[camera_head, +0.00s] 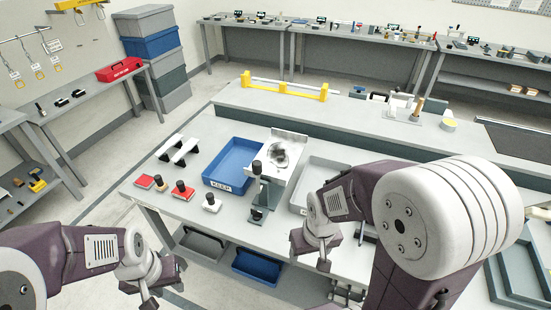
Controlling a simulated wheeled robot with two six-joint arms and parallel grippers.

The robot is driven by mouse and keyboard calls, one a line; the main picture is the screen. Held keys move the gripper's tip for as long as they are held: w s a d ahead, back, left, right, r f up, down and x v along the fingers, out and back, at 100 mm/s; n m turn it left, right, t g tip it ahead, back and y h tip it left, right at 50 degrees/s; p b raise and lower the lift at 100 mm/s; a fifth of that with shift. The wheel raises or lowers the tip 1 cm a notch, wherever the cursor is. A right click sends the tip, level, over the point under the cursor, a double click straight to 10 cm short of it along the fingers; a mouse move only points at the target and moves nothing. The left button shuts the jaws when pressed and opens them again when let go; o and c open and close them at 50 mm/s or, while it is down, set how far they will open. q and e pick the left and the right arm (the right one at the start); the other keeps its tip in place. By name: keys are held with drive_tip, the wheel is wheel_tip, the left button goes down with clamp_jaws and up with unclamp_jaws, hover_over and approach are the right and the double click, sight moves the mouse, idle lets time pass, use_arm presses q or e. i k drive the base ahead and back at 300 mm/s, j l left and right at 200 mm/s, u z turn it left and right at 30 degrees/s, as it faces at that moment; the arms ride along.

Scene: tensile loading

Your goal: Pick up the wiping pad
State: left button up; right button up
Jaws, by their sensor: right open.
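I cannot tell for sure which thing is the wiping pad. My right gripper (323,265) is open over the bench's front, right of the small clamp stand. No held object shows in either gripper.
A blue tray (231,165), a metal fixture (281,155) and a grey tray (326,176) stand mid-bench. White rests (177,149) are behind the blocks. A yellow-ended bar (285,87) lies on the rear ledge. Bins (257,264) sit below the bench. My right arm hides the bench's right part.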

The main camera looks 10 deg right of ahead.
sight(211, 204)
drive_tip(key=i+j+z, duration=0.6)
drive_tip(key=j, duration=0.2)
drive_tip(key=i+j+z, duration=0.2)
drive_tip(key=j, duration=0.15)
drive_tip(key=j+z, duration=0.2)
drive_tip(key=i+j+z, duration=0.2)
drive_tip(key=j, duration=0.3)
drive_tip(key=k, duration=0.1)
